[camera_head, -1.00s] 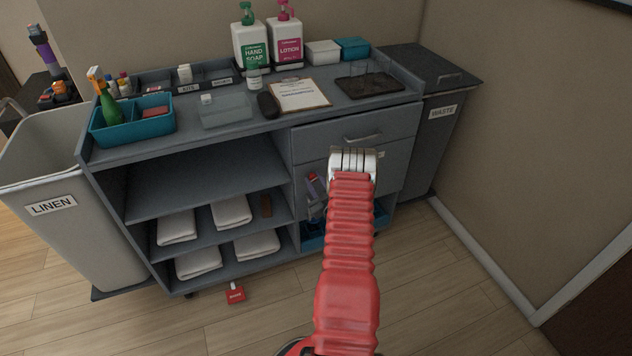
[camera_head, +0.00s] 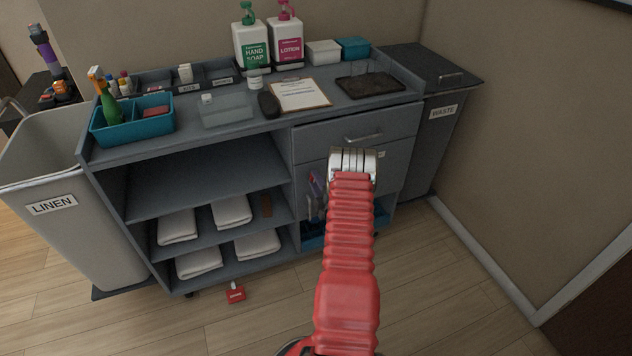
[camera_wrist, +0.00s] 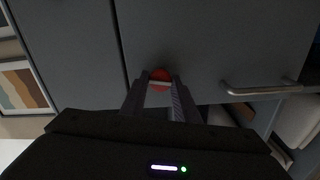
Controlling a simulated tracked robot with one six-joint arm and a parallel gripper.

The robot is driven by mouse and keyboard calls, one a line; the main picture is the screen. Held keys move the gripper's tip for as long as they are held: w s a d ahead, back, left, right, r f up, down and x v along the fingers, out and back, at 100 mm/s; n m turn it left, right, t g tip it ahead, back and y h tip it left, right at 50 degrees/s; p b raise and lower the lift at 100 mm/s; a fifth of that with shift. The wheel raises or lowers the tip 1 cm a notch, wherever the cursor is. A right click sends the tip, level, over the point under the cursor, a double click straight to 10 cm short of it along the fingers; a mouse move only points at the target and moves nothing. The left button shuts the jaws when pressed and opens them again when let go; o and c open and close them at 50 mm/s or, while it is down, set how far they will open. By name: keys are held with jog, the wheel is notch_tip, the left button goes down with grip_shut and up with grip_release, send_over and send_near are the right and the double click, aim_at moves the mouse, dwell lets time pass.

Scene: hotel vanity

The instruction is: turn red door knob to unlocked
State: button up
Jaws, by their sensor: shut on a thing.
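The red door knob (camera_wrist: 161,74) shows in the wrist view as a small red disc with a pale bar running roughly level across it. It sits on a grey panel (camera_wrist: 200,40). My gripper (camera_wrist: 159,87) has its two dark fingers on either side of the knob and is shut on it. The fingers hide part of the knob's edge. In the head view, my red arm reaches up toward the front of the grey cart (camera_head: 305,150), and the knob is hidden behind it.
In the wrist view, a metal bar handle (camera_wrist: 262,90) lies right of the knob. In the head view, a drawer handle (camera_head: 363,138) is just above my arm's end. A linen bin (camera_head: 60,235) stands left, a waste bin (camera_head: 425,150) right. The floor in front is mostly clear.

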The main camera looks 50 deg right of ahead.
jog(key=shift+a+f+n, duration=0.1)
jog(key=shift+n, duration=1.1)
jog(key=o, duration=1)
jog(key=v, duration=1.3)
jog(key=shift+s+a, duration=0.2)
jog(key=shift+s, duration=0.1)
jog(key=shift+f, duration=0.1)
